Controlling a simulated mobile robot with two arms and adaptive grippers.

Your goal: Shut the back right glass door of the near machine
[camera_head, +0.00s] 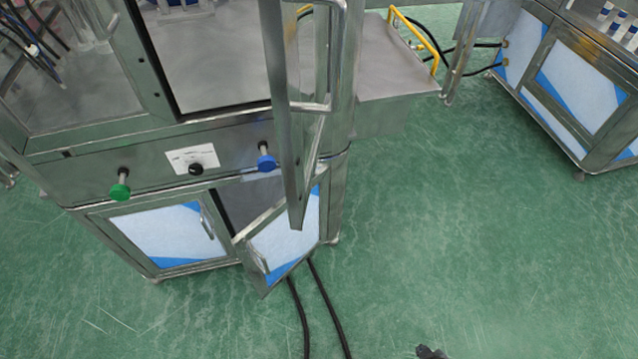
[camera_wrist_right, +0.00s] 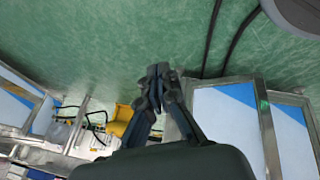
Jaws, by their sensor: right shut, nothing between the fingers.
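The near machine (camera_head: 130,155) is a steel cabinet at the left of the head view. One framed glass door (camera_head: 290,150) stands open toward me at its right side, seen almost edge-on, with a bar handle (camera_head: 318,105). I cannot tell whether this is the back right door. Only a dark tip of my right gripper (camera_head: 430,352) shows at the bottom edge of the head view, over the floor and well apart from that door. In the wrist view my right gripper (camera_wrist_right: 160,85) is shut and empty. My left gripper is not in view.
A lower cabinet door (camera_head: 285,235) of the near machine hangs open. Black cables (camera_head: 318,300) run over the green floor below it. A steel side table (camera_head: 395,85) with a yellow rail stands behind. Another machine (camera_head: 575,90) is at the right. Floor between is clear.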

